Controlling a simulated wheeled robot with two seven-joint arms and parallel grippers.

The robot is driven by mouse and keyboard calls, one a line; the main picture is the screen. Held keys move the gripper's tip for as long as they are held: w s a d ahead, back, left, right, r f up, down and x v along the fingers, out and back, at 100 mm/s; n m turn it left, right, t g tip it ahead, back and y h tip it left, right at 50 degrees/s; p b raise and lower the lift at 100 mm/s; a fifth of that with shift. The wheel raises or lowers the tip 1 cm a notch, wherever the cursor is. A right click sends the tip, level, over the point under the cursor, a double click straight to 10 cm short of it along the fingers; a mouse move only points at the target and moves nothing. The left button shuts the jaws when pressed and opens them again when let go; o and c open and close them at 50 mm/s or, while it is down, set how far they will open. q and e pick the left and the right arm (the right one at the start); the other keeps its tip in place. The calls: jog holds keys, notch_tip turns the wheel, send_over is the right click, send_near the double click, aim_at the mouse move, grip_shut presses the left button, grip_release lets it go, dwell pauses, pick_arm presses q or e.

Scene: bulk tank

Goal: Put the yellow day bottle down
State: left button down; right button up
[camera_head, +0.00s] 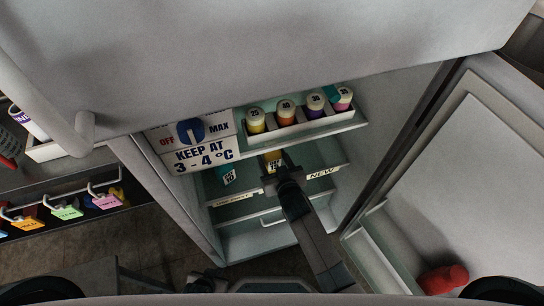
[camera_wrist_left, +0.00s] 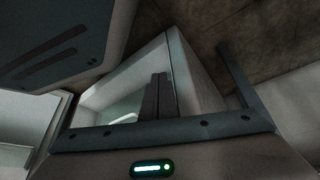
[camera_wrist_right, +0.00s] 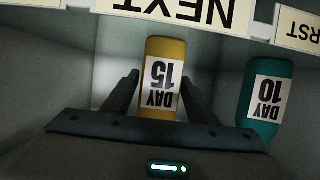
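The yellow day bottle (camera_wrist_right: 163,65), labelled DAY 15, stands on the lower fridge shelf behind the label strip; its top also shows in the head view (camera_head: 272,157). My right gripper (camera_wrist_right: 162,72) is open, its fingertips on either side of the bottle; a narrow gap shows on the picture-left side, and the other side looks very close to it or touching. In the head view the right gripper (camera_head: 281,178) partly hides the bottle.
A teal DAY 10 bottle (camera_wrist_right: 265,95) stands beside the yellow one. Several bottles stand on the upper shelf (camera_head: 300,130). The shelf strip carries a NEXT label (camera_wrist_right: 190,12). The fridge door (camera_head: 460,185) is open at right; a red object (camera_head: 443,279) lies near it.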

aim_at(275, 162)
jog(key=shift+o, duration=0.2)
pick_arm(q)
jog(key=shift+w+r, duration=0.15)
jog(key=shift+w, duration=0.25)
pick_arm(e)
jog(key=shift+r, duration=0.1)
jog(key=shift+s+r, duration=0.15)
jog(key=v, duration=0.6)
pick_arm(q)
jog(key=shift+w+d+r+t, duration=0.2)
jog(key=shift+w+t, duration=0.1)
pick_arm(e)
jog(key=v, duration=0.5)
jog(key=shift+s+d+r, duration=0.15)
jog(key=shift+s, duration=0.15)
pick_arm(q)
jog(key=shift+s, duration=0.1)
